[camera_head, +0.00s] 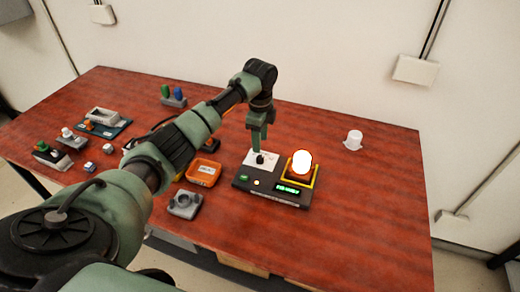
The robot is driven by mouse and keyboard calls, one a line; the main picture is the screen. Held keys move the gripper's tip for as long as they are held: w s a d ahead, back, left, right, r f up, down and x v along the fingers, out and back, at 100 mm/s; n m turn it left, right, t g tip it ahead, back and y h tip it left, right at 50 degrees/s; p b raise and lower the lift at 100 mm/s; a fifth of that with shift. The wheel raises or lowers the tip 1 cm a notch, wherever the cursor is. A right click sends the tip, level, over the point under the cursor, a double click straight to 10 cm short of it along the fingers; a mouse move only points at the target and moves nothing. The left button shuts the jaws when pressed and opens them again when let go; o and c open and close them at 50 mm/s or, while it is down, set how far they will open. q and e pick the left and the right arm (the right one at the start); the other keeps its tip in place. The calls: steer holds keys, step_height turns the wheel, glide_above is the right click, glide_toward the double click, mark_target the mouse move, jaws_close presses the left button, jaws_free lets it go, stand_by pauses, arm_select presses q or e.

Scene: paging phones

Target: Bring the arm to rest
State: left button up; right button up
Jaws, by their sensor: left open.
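My left arm reaches in from the left across the table. My left gripper (259,146) points down, open, right above a small black knob (260,159) on a white plate. I cannot tell whether the fingers touch the knob. The plate is part of a dark panel (245,187) with green displays and a small lit yellow button. A glowing white lamp (302,163) stands in a yellow-edged square on the panel's right side. My right gripper is not in view.
An orange tray (203,172) and a grey holder (185,203) lie left of the panel. A white cup (353,140) stands to the right. Several small devices sit at the table's left. The red-brown table (370,220) is clear at right front. A wall stands behind.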

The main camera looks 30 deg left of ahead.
arm_select(q)
steer(key=shift+r, duration=0.35)
